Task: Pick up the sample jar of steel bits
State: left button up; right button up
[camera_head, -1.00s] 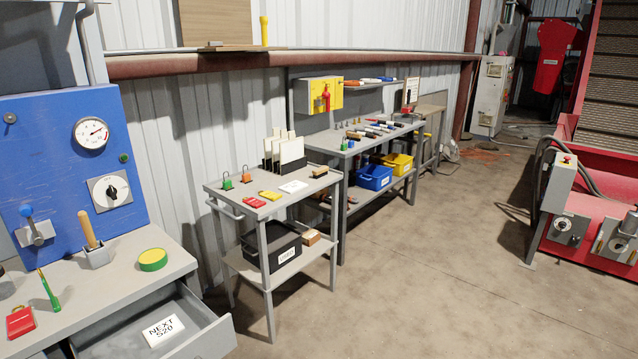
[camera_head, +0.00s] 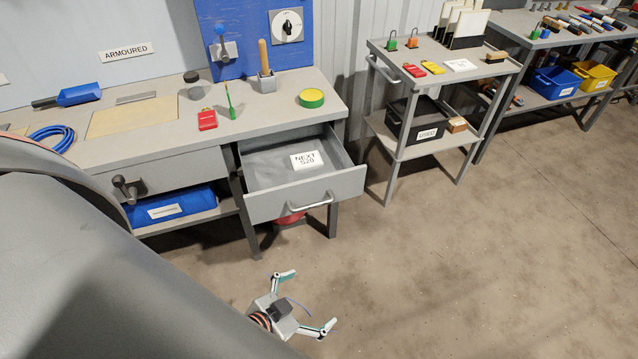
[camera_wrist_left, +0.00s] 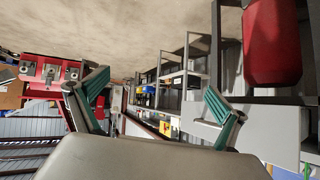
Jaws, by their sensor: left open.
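A small clear jar (camera_head: 194,88) with a dark lid stands upright at the back of the workbench, left of the blue panel; it looks like the sample jar, but its contents are too small to make out. My left gripper (camera_head: 314,298) is open and empty. It is over the floor in front of the bench, low in the head view and well away from the jar. In the left wrist view its spread fingers (camera_wrist_left: 157,88) have nothing between them, and I cannot make out the jar there. My right gripper is not in view.
An open drawer (camera_head: 258,208) with a "NEXT" card juts out from the bench. A grey cart (camera_head: 400,150) stands to the right. Floor in front is clear.

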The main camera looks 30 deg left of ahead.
aim_at(194, 88)
jog(key=u, duration=1.7)
jog(key=i+l, duration=0.2)
jog(key=l, duration=0.15)
jog(key=i+l+z, duration=0.1)
jog(key=l, duration=0.25)
jog(key=i+l, duration=0.25)
jog(key=l+z, duration=0.05)
jog(key=l, duration=0.05)
